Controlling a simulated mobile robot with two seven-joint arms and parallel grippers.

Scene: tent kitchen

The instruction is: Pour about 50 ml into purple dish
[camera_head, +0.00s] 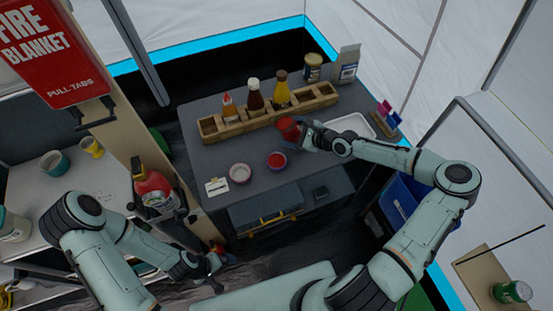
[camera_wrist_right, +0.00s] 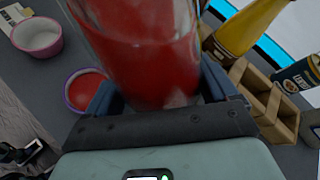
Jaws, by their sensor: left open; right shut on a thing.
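My right gripper (camera_head: 303,135) is shut on a clear container of red liquid (camera_head: 288,129), held above the counter behind and right of the purple dish. In the right wrist view the container (camera_wrist_right: 150,50) fills the space between the fingers (camera_wrist_right: 155,100). I cannot tell how far it is tilted, and no stream shows. The purple dish (camera_head: 277,161) stands on the grey counter with red inside. It also shows in the right wrist view (camera_wrist_right: 70,97), partly hidden by a finger. My left gripper (camera_head: 216,274) is open and empty, low in front of the counter.
A pink-and-white dish (camera_head: 240,174) and a small card (camera_head: 217,187) lie left of the purple dish. A wooden rack (camera_head: 235,130) with several sauce bottles stands behind. A white tray (camera_head: 352,126) is at right. A red extinguisher (camera_head: 153,188) stands near my left arm.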

